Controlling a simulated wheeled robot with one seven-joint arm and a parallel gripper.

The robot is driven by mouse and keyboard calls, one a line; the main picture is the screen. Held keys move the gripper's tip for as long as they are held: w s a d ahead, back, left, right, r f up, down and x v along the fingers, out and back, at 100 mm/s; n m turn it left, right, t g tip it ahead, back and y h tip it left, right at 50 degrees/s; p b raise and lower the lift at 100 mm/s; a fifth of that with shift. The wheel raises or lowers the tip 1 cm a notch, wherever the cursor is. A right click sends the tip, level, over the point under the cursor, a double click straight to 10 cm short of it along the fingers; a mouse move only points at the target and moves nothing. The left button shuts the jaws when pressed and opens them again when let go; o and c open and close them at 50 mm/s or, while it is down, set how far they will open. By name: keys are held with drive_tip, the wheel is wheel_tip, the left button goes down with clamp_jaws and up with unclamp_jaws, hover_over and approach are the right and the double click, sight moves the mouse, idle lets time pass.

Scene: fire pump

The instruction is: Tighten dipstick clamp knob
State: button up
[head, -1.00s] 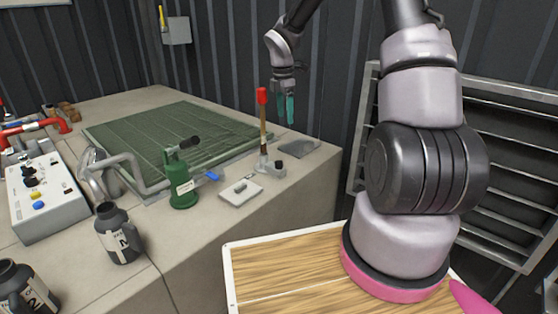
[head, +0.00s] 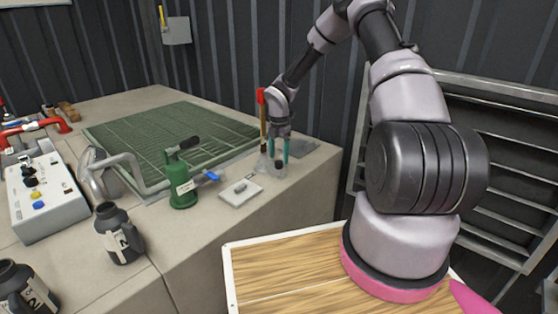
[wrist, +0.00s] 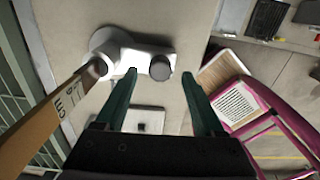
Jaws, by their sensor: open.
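The dipstick (head: 262,120), a wooden stick with a red top, stands upright in its pale clamp at the bench's right end. In the wrist view the stick (wrist: 42,128) carries markings and runs into the pale clamp (wrist: 122,48). The dark grey round clamp knob (wrist: 161,67) sits on the clamp's right side. My gripper (wrist: 160,76) is open and points down over the clamp. In the wrist view the knob lies between its two teal fingertips. My gripper (head: 278,158) partly hides the clamp in the head view. I cannot tell whether the fingers touch the knob.
A small pale plate (head: 241,190) and a green bottle-like device (head: 182,180) with a blue lever stand left of the clamp. A green grating (head: 165,135) lies behind. Dark jugs (head: 118,235) and a control box (head: 45,195) are farther left.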

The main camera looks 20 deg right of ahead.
drive_tip(key=shift+f, duration=1.2)
clamp_jaws()
